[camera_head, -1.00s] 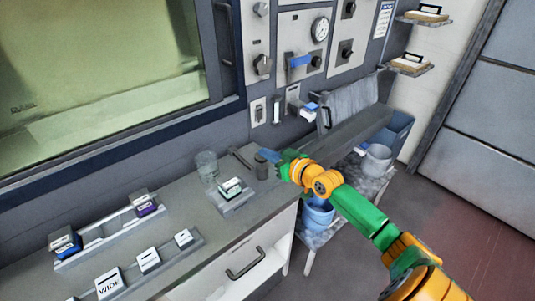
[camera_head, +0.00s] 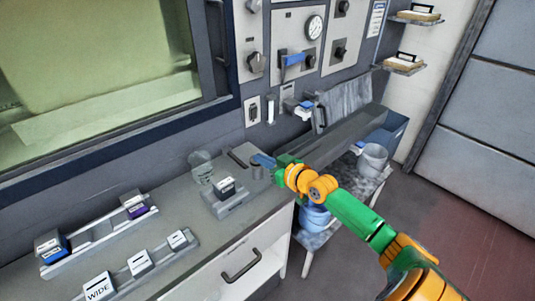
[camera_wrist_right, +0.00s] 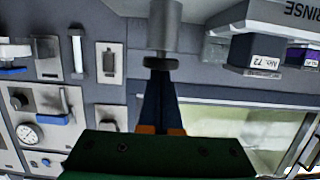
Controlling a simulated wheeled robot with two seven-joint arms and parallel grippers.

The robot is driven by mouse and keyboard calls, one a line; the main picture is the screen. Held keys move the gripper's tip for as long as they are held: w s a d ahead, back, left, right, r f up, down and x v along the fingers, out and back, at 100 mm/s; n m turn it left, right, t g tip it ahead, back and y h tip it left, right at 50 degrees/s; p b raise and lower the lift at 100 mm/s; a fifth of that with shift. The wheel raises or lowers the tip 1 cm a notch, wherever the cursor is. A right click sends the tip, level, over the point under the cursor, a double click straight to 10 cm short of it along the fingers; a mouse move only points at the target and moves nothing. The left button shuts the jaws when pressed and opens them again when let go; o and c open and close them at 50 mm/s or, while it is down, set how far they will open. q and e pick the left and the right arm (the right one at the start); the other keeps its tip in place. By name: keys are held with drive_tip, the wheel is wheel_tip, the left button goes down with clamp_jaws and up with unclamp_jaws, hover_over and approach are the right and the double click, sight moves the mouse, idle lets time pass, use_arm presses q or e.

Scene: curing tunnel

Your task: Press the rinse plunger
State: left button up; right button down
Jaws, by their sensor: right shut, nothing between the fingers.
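The rinse plunger looks to be the grey upright cylinder with a darker, wider cap (camera_wrist_right: 161,63) in the right wrist view, which shows the place upside down. In the head view the plunger (camera_head: 258,173) stands on the counter, partly hidden by my right gripper. My right gripper (camera_head: 263,160) is shut and empty, with its blue fingertips (camera_wrist_right: 159,74) at the cap. I cannot tell whether they touch it. A RINSE label (camera_wrist_right: 302,11) shows on a holder bearing a dark cartridge (camera_head: 224,187). My left gripper is not in view.
A clear beaker (camera_head: 201,167) stands left of the plunger. Labelled blocks (camera_head: 140,263) and a rack (camera_head: 100,241) sit on the counter at left. A panel with a gauge (camera_head: 314,27) and a blue-handled lever (camera_head: 292,59) is on the wall behind. A trough (camera_head: 340,140) lies to the right.

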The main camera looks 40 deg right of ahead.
drive_tip(key=s+r+p, duration=0.3)
drive_tip(key=s+r, duration=0.3)
drive_tip(key=s, duration=0.3)
drive_tip(key=shift+s+d+r, duration=0.15)
drive_tip(key=shift+s+d, duration=0.2)
drive_tip(key=shift+d, duration=0.05)
idle(2.0)
drive_tip(key=s+d+f+m+g+h, duration=0.1)
drive_tip(key=s+d+f+g, duration=0.15)
drive_tip(key=f, duration=0.65)
drive_tip(key=s+d+f+m+g+h, duration=0.15)
drive_tip(key=s+f, duration=0.25)
drive_tip(key=f, duration=0.4)
drive_tip(key=s+d+f+g+h, duration=0.1)
drive_tip(key=s+f+g, duration=0.15)
drive_tip(key=f, duration=0.65)
drive_tip(key=s+a+f+n+g+y, duration=0.1)
drive_tip(key=s+a+f+g, duration=0.3)
drive_tip(key=s+a+f, duration=0.5)
drive_tip(key=s+a+f+n+g+y+b, duration=0.1)
drive_tip(key=s+a+f+n+g, duration=0.2)
drive_tip(key=s+a+f, duration=0.7)
drive_tip(key=s, duration=0.5)
drive_tip(key=shift+s+a+f+g, duration=0.15)
drive_tip(key=shift+s+a+g, duration=0.05)
drive_tip(key=shift+s+g, duration=0.15)
